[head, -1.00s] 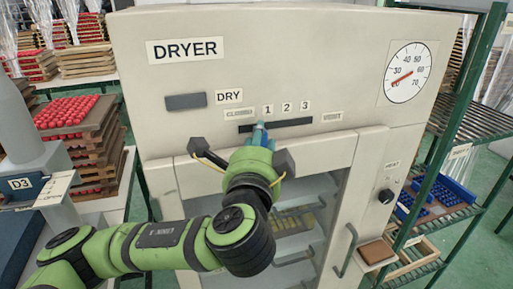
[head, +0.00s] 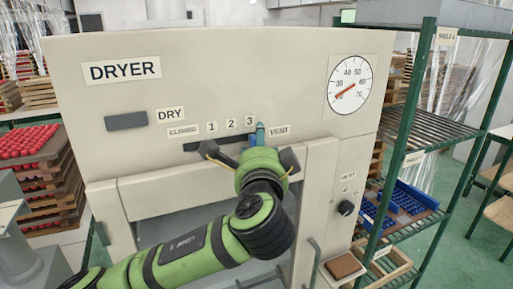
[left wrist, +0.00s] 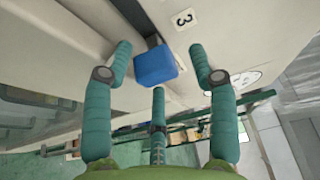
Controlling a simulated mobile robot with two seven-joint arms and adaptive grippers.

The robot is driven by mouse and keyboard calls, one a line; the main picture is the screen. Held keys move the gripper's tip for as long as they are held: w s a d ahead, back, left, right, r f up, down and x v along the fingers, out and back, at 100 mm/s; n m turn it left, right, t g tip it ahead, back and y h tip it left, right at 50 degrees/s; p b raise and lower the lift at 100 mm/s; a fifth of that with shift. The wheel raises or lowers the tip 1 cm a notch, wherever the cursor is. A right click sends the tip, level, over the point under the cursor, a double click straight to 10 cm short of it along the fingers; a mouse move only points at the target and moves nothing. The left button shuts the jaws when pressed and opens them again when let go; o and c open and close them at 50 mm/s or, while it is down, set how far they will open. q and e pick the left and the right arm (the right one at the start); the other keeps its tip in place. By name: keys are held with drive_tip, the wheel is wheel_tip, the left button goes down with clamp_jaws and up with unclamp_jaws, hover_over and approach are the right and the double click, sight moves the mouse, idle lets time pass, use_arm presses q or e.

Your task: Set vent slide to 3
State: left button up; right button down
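The dryer (head: 200,60) has a dark horizontal vent slot (head: 210,144) on its front, marked CLOSED, 1, 2, 3 (head: 249,121) and VENT. My left gripper (head: 258,136) is at the slot's right end, below and slightly right of the 3. The blue slide knob (left wrist: 155,66) shows between its teal fingers in the left wrist view; in the head view it is mostly hidden by the gripper. The left gripper (left wrist: 160,65) is open, with a gap on each side of the knob. Whether the lower finger touches the knob is unclear. My right gripper is not in view.
A round dial (head: 347,84) is at the dryer's upper right and a dark heat knob (head: 346,208) below it. A green shelf rack (head: 410,125) with blue pieces stands close on the right. Stacked trays with red pieces (head: 30,140) stand on the left.

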use_arm(q)
drive_tip(key=s, duration=1.2)
drive_tip(key=shift+a, duration=0.4)
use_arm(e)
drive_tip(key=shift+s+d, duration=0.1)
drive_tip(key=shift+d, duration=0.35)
